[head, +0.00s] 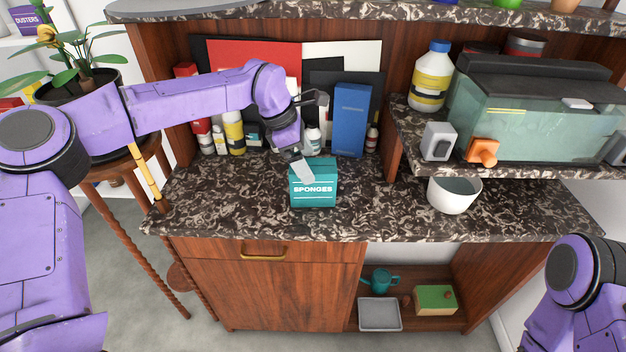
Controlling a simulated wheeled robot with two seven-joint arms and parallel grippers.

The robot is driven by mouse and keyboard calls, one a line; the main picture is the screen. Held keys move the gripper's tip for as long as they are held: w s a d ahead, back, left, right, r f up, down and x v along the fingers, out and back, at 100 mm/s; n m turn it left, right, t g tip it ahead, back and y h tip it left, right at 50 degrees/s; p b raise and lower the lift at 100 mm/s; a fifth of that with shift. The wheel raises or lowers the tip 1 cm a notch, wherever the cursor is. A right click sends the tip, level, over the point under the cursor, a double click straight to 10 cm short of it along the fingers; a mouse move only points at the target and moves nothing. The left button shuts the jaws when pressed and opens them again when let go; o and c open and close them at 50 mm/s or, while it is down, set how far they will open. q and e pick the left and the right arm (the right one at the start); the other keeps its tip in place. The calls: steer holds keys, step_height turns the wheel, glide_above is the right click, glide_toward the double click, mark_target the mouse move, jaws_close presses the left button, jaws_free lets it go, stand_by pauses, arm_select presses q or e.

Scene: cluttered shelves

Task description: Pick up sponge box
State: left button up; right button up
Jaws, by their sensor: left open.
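The teal sponge box (313,193), labelled "SPONGES", stands on the dark speckled countertop near its front middle. My left arm reaches in from the left, and my left gripper (304,171) is at the upper left part of the box, pointing down. It is open. One pale finger overlaps the box's top left in the picture; the other finger is hard to make out, and I cannot tell whether either touches the box. My right arm shows at the lower right edge, but its gripper is out of view.
Behind the box stand a tall blue box (351,120) and several bottles. A white bowl (454,194) sits to the right, below a raised shelf with a glass tank (540,125). A potted plant (80,75) is at the left.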

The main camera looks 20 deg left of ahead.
arm_select(q)
steer(key=x, duration=0.3)
steer(key=p+x, duration=0.1)
steer(key=x, duration=0.1)
steer(key=shift+w+a+f, duration=0.15)
steer(key=shift+w+a, duration=0.05)
steer(key=shift+a, duration=0.05)
steer(key=shift+d+f, duration=0.1)
steer(key=shift+f, duration=0.05)
steer(key=shift+s, duration=0.2)
steer(key=shift+w+f, duration=0.1)
steer(key=shift+f, duration=0.15)
steer(key=shift+c, duration=0.3)
steer(key=c, duration=1)
